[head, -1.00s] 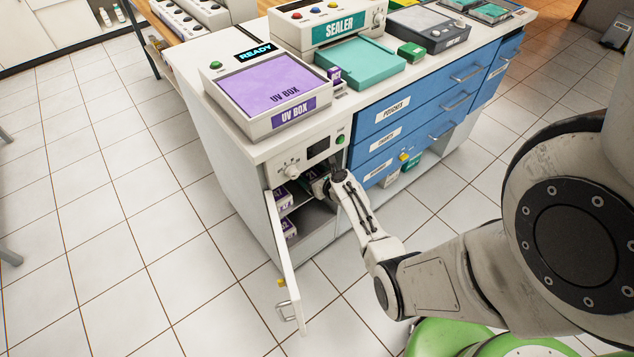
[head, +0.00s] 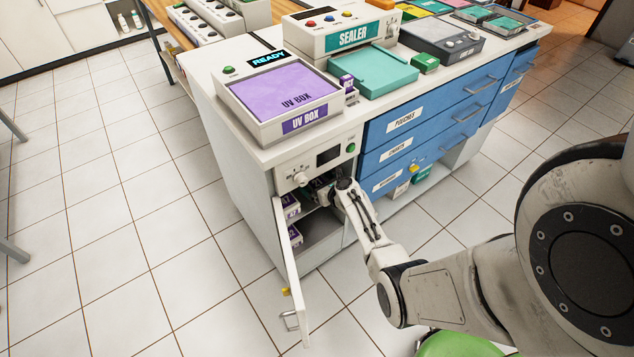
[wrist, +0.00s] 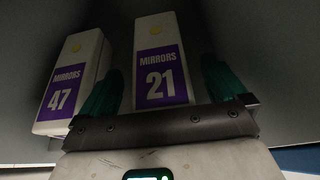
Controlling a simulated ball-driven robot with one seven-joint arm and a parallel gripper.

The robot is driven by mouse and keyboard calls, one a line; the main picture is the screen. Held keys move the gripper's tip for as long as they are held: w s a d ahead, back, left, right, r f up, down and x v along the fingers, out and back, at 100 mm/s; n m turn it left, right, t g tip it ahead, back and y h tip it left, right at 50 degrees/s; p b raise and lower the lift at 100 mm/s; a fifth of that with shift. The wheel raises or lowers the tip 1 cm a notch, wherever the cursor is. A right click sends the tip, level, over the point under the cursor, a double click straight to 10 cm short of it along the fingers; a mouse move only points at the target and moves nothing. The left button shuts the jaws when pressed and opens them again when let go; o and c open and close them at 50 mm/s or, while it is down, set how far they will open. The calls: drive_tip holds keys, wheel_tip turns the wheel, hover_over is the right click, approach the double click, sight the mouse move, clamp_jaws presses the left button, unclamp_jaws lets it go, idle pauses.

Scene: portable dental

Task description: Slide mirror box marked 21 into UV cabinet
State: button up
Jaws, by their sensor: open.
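The white mirror box marked 21 (wrist: 160,65), with a purple label, stands in the wrist view between the green fingers of my gripper (wrist: 158,88). The gripper is open, with one finger on each side of the box; I cannot tell whether either touches it. A matching box marked 47 (wrist: 68,85) stands to its left, close to the left finger. In the head view my gripper is inside the open UV cabinet (head: 318,245), at the upper shelf, mostly hidden by my wrist and the cabinet front. Box 47 (head: 291,207) shows on the shelf at the left.
The cabinet door (head: 288,262) hangs open toward the front left. Another purple-labelled box (head: 295,236) sits lower in the cabinet. Blue drawers (head: 415,135) are to the right and the UV box (head: 285,100) is on the counter above.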

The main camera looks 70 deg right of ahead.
drive_tip(key=shift+s+a, duration=0.1)
drive_tip(key=p+v, duration=0.3)
drive_tip(key=v, duration=0.7)
drive_tip(key=shift+s+r+p, duration=0.2)
drive_tip(key=shift+s+p, duration=0.05)
drive_tip(key=shift+p, duration=0.1)
drive_tip(key=shift+a, duration=0.1)
